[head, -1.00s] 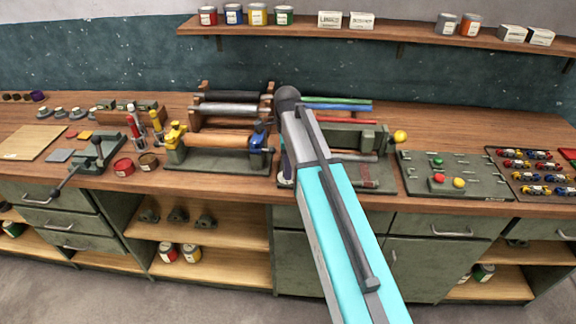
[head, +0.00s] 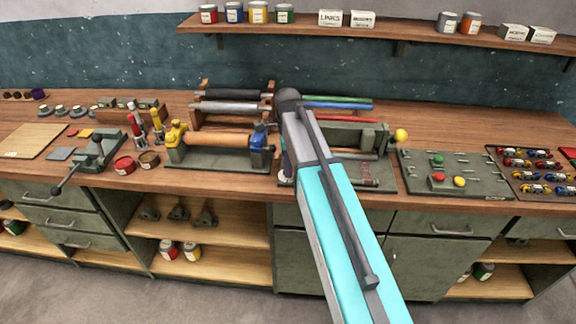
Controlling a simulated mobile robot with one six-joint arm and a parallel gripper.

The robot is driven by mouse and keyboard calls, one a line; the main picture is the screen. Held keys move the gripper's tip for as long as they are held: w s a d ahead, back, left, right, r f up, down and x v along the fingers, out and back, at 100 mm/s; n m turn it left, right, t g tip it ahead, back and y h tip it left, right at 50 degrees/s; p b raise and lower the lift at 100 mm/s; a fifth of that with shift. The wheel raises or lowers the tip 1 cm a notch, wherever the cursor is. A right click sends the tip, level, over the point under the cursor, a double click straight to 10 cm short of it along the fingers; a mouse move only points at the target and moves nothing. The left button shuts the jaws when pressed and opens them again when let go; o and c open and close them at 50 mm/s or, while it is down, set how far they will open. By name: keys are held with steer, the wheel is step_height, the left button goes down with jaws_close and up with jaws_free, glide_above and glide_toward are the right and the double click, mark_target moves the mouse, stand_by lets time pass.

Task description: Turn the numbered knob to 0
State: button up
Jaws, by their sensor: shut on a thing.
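I cannot make out a numbered knob in the head view; my arm covers part of the bench where one may be. Behind my arm stands a dark green machine (head: 350,135) with a yellow ball (head: 400,136) at its right end. Its base plate (head: 375,178) shows to the right of my arm, with small reddish marks on it. My arm rises from the bottom, bends at the top and goes down behind itself towards the bench. My gripper is hidden behind the arm, and so is whatever it touches.
A roller stand (head: 215,160) with yellow and blue ends is close on the left. A green panel (head: 455,175) with coloured buttons is on the right, beside a tray (head: 493,155) of small coloured parts. A shelf (head: 420,38) with tins and boxes hangs above the bench.

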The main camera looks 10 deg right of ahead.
steer(key=shift+n, duration=0.3)
steer(key=n, duration=1.1)
steer(key=shift+n, duration=0.3)
steer(key=n, duration=1.1)
steer(key=shift+n, duration=0.4)
steer(key=o, duration=1.1)
steer(key=shift+c, duration=0.2)
steer(key=shift+r, duration=0.1)
